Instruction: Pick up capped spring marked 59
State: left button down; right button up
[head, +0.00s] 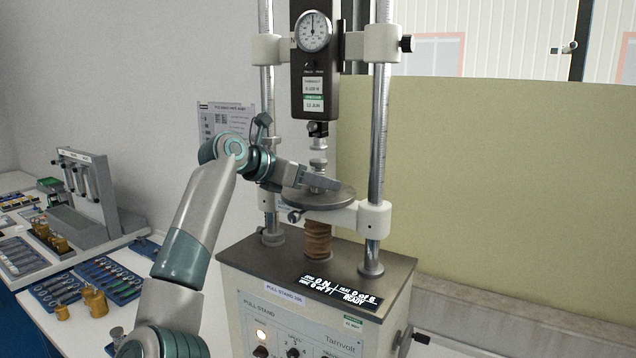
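My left gripper (326,183) is at the test stand, just above its round metal plate (290,196). Its fingers point right, by a small metal piece (318,163) below the force gauge's stem. I cannot tell whether they are shut on anything. No marking 59 is readable in the head view, so I cannot pick out the capped spring. Brass-coloured cylindrical pieces stand on the bench at left, one larger (95,302) and one smaller (62,312). My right gripper is not in view.
The test stand (300,265) has two upright steel columns (379,150) and a dial gauge (313,32) between them. Blue trays (110,278) with small parts and a grey rack (88,185) occupy the bench at left. A handle (420,338) sticks out low on the stand's right.

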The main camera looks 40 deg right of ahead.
pick_arm(q)
jog(key=shift+s+d, duration=0.1)
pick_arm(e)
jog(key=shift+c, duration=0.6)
pick_arm(q)
jog(key=shift+s, duration=0.25)
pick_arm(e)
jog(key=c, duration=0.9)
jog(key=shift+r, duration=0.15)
